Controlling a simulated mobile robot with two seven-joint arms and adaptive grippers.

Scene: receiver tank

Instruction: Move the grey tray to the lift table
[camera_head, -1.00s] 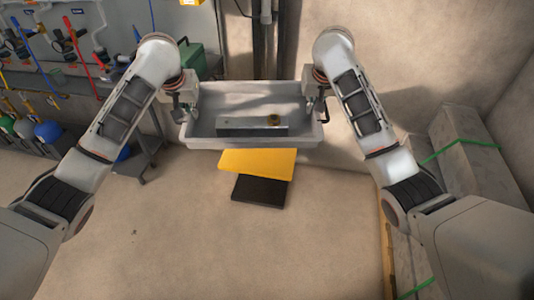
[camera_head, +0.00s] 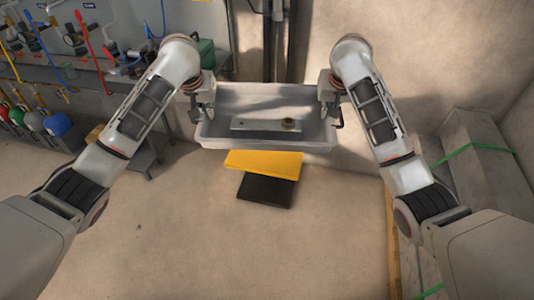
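The grey tray (camera_head: 212,139) is a wide, shallow box in the upper middle of the head view. In it lie a flat grey metal bar (camera_head: 255,125) and a small brass-coloured ring (camera_head: 290,124). My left gripper (camera_head: 207,111) is at the tray's left end wall and seems shut on it. My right gripper (camera_head: 329,112) is at the right end wall and seems shut on it too. The fingertips are small and partly hidden by the rim. What is beneath the tray is hidden. I cannot clearly identify the lift table.
A yellow panel (camera_head: 263,164) and a black slab (camera_head: 265,189) are low in front of the tray. Long strapped grey boxes (camera_head: 475,165) lie right. The near floor is clear.

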